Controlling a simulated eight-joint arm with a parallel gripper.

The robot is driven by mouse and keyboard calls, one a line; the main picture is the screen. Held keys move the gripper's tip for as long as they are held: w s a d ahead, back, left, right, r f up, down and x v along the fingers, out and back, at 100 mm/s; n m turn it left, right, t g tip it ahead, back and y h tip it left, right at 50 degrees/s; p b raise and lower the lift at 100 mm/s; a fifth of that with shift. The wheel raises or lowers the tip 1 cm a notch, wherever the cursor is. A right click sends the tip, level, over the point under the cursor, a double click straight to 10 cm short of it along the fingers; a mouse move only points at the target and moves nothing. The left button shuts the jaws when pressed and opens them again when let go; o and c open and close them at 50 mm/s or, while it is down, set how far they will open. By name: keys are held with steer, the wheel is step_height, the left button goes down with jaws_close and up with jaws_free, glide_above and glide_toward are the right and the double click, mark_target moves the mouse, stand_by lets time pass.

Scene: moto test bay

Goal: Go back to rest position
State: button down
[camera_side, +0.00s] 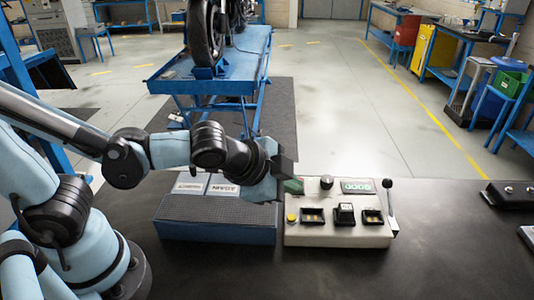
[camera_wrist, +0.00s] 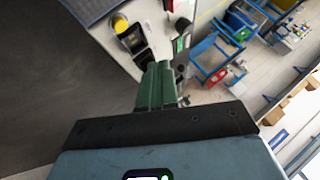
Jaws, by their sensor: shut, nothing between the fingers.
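My gripper (camera_side: 292,182) is shut and empty. In the side view it hovers over the left back part of a pale control box (camera_side: 335,236). In the wrist view its green fingers (camera_wrist: 155,87) are together, pointing at the box's panel (camera_wrist: 158,30). The box carries a yellow button (camera_side: 292,217), a black knob (camera_side: 326,182), a green display (camera_side: 357,186), several dark sockets or switches and a lever (camera_side: 390,198) at its right end. My gripper partly hides the box's back left corner. I cannot tell whether the fingertips touch it.
A blue box with a dark grille (camera_side: 218,214) and labelled plates (camera_side: 222,187) stands just left of the control box, under my forearm. Black items (camera_side: 512,194) lie at the table's right edge. The dark table front (camera_side: 400,275) is clear. A motorcycle on a blue lift (camera_side: 225,78) stands behind.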

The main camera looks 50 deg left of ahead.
steer(key=a+n, duration=0.1)
steer(key=a, duration=0.1)
steer(key=s+a+n, duration=0.1)
steer(key=a+n, duration=0.1)
steer(key=a, duration=0.1)
steer(key=a+r+n+g+y, duration=0.1)
steer(key=a+n, duration=0.1)
steer(key=shift+s+a, duration=0.2)
steer(key=shift+a, duration=0.15)
steer(key=s+a+r+n+g, duration=0.1)
steer(key=s+a+n, duration=0.2)
steer(key=a+n, duration=0.2)
steer(key=shift+n, duration=0.4)
